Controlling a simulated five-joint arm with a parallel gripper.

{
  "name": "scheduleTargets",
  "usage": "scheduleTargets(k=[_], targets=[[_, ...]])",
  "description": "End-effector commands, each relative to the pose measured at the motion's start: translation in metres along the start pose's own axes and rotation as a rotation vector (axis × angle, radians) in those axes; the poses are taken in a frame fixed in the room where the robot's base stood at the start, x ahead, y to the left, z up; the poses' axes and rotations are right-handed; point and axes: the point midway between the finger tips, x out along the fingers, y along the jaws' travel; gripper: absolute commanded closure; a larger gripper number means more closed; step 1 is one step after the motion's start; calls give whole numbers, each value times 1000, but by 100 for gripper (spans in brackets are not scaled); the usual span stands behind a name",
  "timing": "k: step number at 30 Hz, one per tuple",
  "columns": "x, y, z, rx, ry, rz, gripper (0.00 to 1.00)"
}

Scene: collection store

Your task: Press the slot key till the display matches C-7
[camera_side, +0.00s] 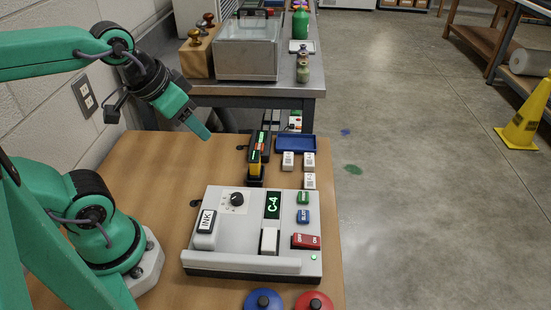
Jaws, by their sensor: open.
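A light grey device (225,258) sits on the wooden table. A green key (303,198), a blue key (303,216) and a red switch (306,241) are on the right. My gripper (203,133) is open and empty, raised above the table behind and left of the device, touching nothing.
A black holder with upright coloured items (257,160) stands just behind the device. A blue tray (295,143) and small white blocks (288,161) are at the back right. Blue (263,300) and red (313,301) round knobs are at the front. A metal bench (305,88) stands behind.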

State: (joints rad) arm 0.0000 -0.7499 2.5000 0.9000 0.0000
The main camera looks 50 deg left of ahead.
Motion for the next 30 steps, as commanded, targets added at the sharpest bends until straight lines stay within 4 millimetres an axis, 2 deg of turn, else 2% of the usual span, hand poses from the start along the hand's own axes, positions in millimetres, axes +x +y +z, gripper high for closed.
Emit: scheduleTargets(k=[5,12,13,30], targets=[[0,0,0,0,0,0,51],[0,0,0,0,0,0,98],[0,0,0,0,0,0,100],[0,0,0,0,0,0,100]])
